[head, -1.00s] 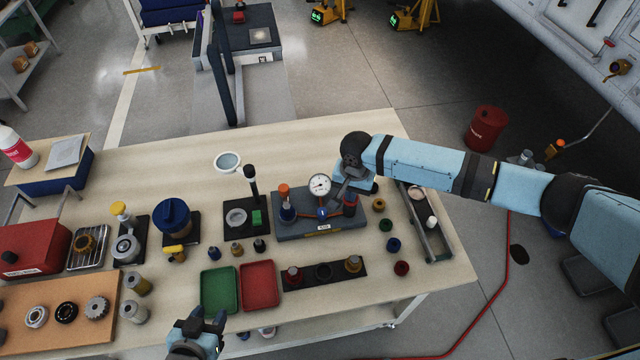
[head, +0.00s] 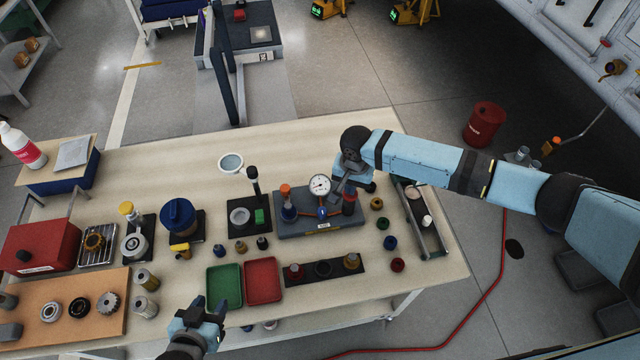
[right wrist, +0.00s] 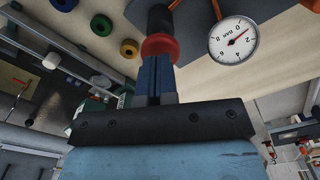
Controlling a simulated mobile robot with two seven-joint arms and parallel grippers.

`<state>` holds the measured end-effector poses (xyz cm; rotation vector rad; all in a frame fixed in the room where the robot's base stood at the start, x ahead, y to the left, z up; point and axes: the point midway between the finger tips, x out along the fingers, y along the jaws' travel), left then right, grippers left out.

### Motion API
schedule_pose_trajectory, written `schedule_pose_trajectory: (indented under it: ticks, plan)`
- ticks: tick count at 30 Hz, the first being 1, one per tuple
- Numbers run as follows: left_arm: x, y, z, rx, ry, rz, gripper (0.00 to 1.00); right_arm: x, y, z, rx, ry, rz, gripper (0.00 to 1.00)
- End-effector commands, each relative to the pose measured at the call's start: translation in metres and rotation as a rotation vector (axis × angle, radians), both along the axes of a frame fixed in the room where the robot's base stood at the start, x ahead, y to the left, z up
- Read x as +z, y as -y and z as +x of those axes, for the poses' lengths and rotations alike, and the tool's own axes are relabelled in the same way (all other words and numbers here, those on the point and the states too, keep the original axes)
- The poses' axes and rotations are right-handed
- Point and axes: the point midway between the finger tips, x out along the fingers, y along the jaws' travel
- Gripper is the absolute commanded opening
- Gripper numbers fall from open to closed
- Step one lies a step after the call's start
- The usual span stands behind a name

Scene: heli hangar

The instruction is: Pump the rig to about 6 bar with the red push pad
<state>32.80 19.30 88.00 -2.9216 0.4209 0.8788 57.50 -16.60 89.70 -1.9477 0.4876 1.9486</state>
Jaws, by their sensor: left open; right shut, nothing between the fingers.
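The pump rig (head: 290,232) is a grey block on the bench with a white round gauge (head: 319,185) and an orange-topped post (head: 286,191). The red push pad (head: 349,207) is at the rig's right end; in the right wrist view it is a red disc (right wrist: 160,47) on a dark post. My right gripper (head: 346,188) is shut and empty, with its fingertips right at the pad; contact cannot be made out for sure. The gauge (right wrist: 234,40) shows in the wrist view, with its needle off the zero mark; the exact value is unclear. My left gripper (head: 210,304) is open and empty at the front edge.
A green tray (head: 224,287) and a red tray (head: 263,282) lie in front of the rig. A black strip (head: 323,270) with several fittings is near them. Coloured rings (head: 383,224) and a long metal tray (head: 426,236) lie to the right.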

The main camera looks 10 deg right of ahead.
Motion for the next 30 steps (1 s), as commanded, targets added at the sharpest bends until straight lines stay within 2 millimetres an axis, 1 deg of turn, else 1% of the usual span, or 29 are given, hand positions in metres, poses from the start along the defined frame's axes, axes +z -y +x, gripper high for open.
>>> schedule_pose_trajectory:
  ticks: [8,30]
  plan:
    - [0.0,0.0,0.0,0.0,0.0,0.0,0.43,-0.001,0.0,0.0,0.0,0.0,0.001,0.0]
    - [-0.006,0.0,0.0,0.0,-0.001,0.0,0.43,-0.023,0.0,0.0,0.0,-0.001,0.0,0.0]
